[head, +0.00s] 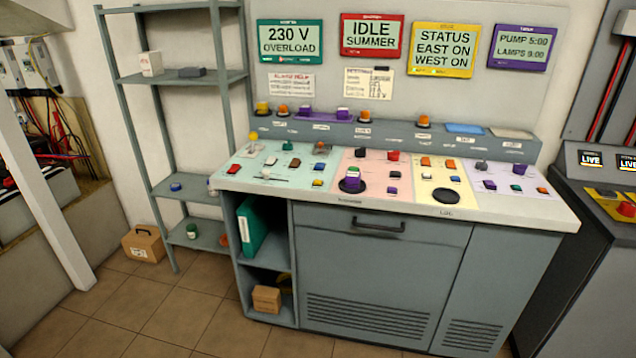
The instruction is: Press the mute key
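A control console (555,214) has a light desktop with teal, pink, yellow and lilac panels full of small coloured keys. The key labels are too small to read, so I cannot tell which is the mute key. A large purple knob (352,182) on a black base and a black round disc (446,196) are near the front edge. A raised ledge (395,131) behind holds orange, yellow and purple buttons with labels that are too blurred to read. Neither of my grippers is in view.
Four signs hang above, including a teal "230 V OVERLOAD" display (290,41). A grey shelf rack (182,77) stands left of the console. A second dark console (590,175) stands close at right. A cardboard box (143,245) sits on the tiled floor, which is otherwise clear in front.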

